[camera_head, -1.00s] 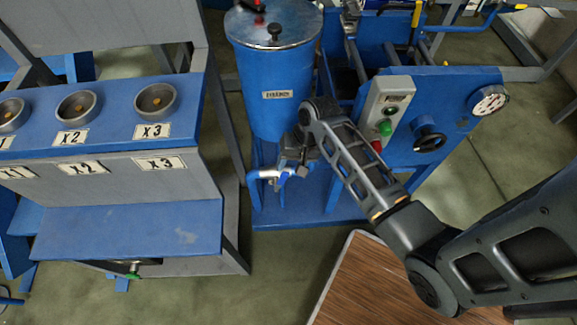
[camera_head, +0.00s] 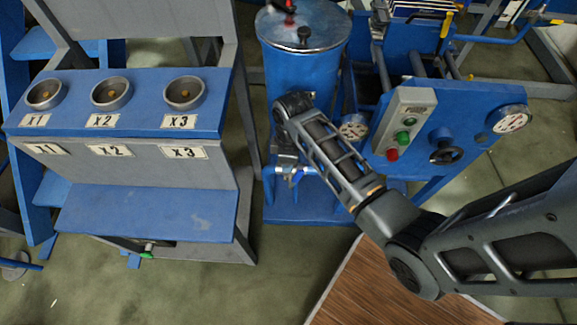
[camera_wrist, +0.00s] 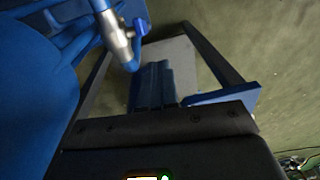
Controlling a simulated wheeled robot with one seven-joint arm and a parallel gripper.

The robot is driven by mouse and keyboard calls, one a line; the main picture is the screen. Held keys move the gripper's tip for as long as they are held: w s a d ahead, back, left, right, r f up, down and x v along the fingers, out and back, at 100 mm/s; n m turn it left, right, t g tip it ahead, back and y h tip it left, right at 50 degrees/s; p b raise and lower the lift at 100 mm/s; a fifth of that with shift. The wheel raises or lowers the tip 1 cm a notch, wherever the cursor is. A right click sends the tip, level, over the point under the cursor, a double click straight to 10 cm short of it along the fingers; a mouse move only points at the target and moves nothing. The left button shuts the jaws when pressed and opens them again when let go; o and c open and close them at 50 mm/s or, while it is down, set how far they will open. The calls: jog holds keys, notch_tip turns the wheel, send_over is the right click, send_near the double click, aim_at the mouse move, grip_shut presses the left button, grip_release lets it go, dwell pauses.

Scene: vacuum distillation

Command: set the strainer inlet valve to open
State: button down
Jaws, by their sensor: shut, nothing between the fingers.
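The strainer tank (camera_head: 300,70) is a blue cylinder with a shiny lid in the head view; my arm hides part of its front. Low on it is the strainer inlet valve (camera_head: 292,172), a small silver body with a blue handle, partly hidden by my wrist. In the wrist view the silver valve body (camera_wrist: 118,38) is at top centre-left, with its blue handle (camera_wrist: 141,29) to the right and a blue pipe end below. My gripper (camera_wrist: 152,68) is shut and empty, its fingers just below the valve in that picture. I cannot tell if they touch it.
A blue control panel (camera_head: 470,115) with buttons, a black knob and gauges stands right of the tank. A bench with cups (camera_head: 140,195) marked X1, X2 and X3 stands left. A brown wooden surface (camera_head: 400,290) lies at the front. Green floor is free between them.

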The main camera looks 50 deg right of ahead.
aim_at(296, 179)
notch_tip(296, 179, up, 4)
jog(key=w+f+n+g+h+p, duration=0.1)
jog(key=w+n+g+h+p, duration=0.15)
jog(key=n, duration=1.65)
jog(key=b+x, duration=0.1)
jog(key=x, duration=0.8)
jog(key=shift+f, duration=0.2)
